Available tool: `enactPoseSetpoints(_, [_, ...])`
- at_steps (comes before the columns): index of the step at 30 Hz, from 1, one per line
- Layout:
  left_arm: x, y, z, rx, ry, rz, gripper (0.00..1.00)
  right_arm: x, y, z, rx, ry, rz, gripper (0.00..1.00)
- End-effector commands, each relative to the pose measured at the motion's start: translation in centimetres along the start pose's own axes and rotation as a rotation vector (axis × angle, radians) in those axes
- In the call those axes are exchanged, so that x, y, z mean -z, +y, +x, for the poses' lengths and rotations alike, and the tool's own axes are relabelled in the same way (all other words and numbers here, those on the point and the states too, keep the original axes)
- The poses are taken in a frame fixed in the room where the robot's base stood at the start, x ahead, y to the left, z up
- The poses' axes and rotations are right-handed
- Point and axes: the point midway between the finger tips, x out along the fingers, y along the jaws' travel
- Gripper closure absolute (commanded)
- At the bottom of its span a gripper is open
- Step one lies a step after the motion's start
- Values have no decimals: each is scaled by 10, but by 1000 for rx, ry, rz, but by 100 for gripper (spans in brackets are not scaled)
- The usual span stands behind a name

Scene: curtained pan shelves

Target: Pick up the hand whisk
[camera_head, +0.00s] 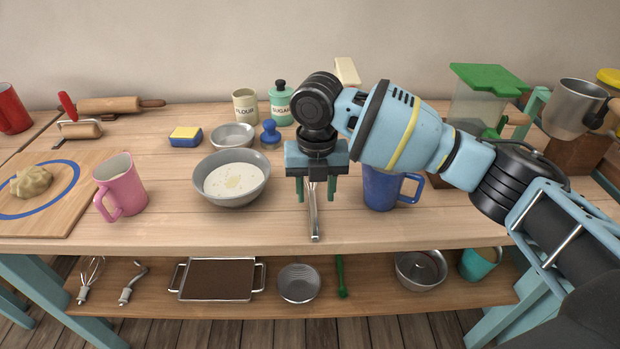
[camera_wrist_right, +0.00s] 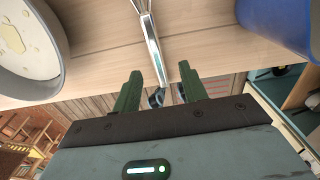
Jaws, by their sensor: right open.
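A slim silver metal handle (camera_head: 314,222), which looks like that of the hand whisk, lies on the wooden table and points toward the front edge. Its far end is hidden behind my right gripper in the head view. My right gripper (camera_head: 316,192) is open above it, with a green finger on each side of the handle as seen from the head. In the right wrist view the handle (camera_wrist_right: 152,40) runs down toward the gap between the open fingers (camera_wrist_right: 160,76). I cannot tell how far above it they are. My left gripper is not in view.
A grey bowl of white batter (camera_head: 265,190) stands left of the gripper, and a blue mug (camera_head: 380,190) stands close on its right. A pink mug (camera_head: 120,188) is farther left.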

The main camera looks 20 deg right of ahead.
Motion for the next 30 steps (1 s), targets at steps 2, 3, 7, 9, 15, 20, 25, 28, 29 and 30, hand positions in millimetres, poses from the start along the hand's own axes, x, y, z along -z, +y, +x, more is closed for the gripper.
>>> enactPoseSetpoints(2, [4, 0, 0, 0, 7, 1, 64, 1, 1, 7, 2, 1, 0, 57])
enactPoseSetpoints(3, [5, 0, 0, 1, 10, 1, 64, 2, 2, 12, 3, 2, 0, 57])
enactPoseSetpoints(7, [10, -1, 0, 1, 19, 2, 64, 3, 5, 31, 2, 1, 0, 57])
enactPoseSetpoints(9, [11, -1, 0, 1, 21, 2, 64, 3, 4, 40, 2, 1, 1, 57])
enactPoseSetpoints(15, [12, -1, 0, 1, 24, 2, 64, 3, 4, 51, 1, 0, 1, 57])
enactPoseSetpoints(20, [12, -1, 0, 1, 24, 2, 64, 3, 4, 51, 1, 0, 1, 57])
enactPoseSetpoints(25, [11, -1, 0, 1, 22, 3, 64, 3, 4, 50, 1, 0, 1, 77])
enactPoseSetpoints(28, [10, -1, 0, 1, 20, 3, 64, 3, 4, 50, 1, 0, 1, 90])
enactPoseSetpoints(29, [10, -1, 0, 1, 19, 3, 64, 3, 4, 50, 1, 0, 1, 94])
enactPoseSetpoints(30, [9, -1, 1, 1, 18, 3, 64, 3, 4, 50, 1, 0, 1, 99])
